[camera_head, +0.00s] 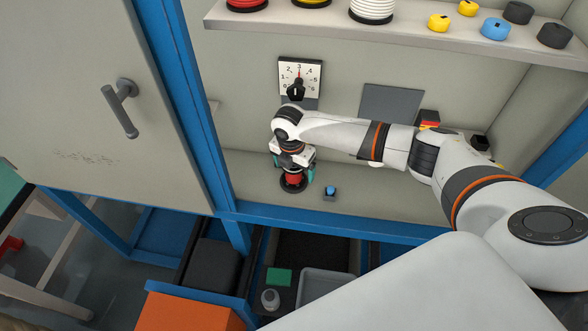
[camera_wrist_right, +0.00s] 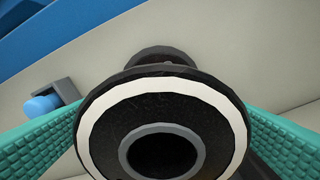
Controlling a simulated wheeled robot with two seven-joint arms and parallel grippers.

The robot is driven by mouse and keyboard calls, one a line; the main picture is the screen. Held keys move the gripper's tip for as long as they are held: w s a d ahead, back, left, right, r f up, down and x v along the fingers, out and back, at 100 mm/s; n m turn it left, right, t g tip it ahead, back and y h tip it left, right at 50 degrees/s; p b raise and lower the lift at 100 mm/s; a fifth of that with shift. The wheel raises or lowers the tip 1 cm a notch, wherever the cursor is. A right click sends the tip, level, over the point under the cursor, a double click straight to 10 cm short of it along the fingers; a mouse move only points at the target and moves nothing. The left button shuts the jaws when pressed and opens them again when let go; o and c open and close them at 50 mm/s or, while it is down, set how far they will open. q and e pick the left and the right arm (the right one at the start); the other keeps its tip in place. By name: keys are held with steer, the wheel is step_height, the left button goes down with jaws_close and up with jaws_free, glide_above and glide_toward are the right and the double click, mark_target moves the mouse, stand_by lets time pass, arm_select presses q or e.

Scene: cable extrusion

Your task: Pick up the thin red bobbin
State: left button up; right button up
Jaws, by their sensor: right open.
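A red bobbin (camera_head: 293,179) with a dark base flange stands on the lower shelf, under my right gripper (camera_head: 292,172). The gripper points down, with its teal fingers on either side of the bobbin. In the right wrist view the bobbin's black end flange (camera_wrist_right: 108,101) with a white ring and a dark centre hole fills the middle, between the textured teal fingers. The jaws are open; whether a finger touches the bobbin cannot be told. Another red bobbin (camera_head: 247,4) sits on the upper shelf, cut by the frame edge. My left gripper is out of view.
A blue button (camera_head: 330,191) is just right of the gripper; it also shows in the wrist view (camera_wrist_right: 42,106). A dial (camera_head: 299,77) is on the back wall. The upper shelf (camera_head: 400,38) holds bobbins and small knobs. Blue frame posts (camera_head: 190,100) stand left.

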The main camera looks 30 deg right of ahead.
steer(key=c, duration=1)
steer(key=shift+c, duration=0.3)
